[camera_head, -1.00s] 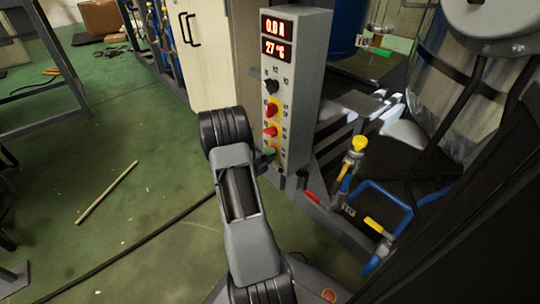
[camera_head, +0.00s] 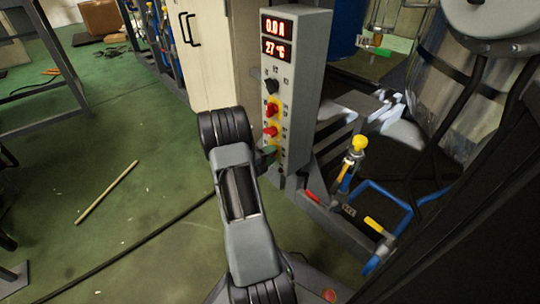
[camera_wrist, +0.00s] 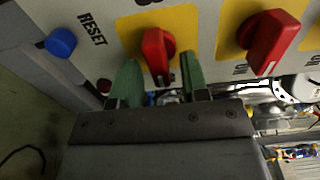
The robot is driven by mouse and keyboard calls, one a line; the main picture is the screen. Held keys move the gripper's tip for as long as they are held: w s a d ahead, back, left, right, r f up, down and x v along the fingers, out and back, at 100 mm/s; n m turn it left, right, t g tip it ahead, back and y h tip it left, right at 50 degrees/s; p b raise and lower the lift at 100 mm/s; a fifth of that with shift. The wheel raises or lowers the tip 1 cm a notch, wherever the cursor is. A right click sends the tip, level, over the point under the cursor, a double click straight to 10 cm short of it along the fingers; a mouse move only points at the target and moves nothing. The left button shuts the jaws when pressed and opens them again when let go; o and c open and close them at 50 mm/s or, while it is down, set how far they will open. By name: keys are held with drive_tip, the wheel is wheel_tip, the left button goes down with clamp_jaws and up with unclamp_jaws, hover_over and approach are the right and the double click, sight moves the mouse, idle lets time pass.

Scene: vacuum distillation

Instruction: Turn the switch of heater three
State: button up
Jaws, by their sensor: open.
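The grey control box (camera_head: 297,75) stands upright with a column of switches on its front. Two red switches show in the head view, an upper one (camera_head: 272,109) and one below it (camera_head: 270,131). In the wrist view a red switch on a yellow plate (camera_wrist: 158,50) sits between the green fingers of my gripper (camera_wrist: 159,68). The fingers are open, one on each side of it; I cannot tell whether they touch it. A second red switch (camera_wrist: 272,42) is to the right. In the head view my gripper (camera_head: 266,156) hides part of the lower panel.
A black knob (camera_head: 272,86) is above the red switches, under displays reading 0.0 A and 27 °C. A blue reset button (camera_wrist: 61,42) is left of the fingers. Valves with a yellow knob (camera_head: 360,143) and blue pipes stand right of the box. A stick (camera_head: 107,192) lies on the floor.

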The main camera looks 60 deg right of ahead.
drive_tip(key=p+v, duration=0.4)
drive_tip(key=v, duration=0.9)
drive_tip(key=shift+a, duration=0.4)
drive_tip(key=shift+w, duration=0.1)
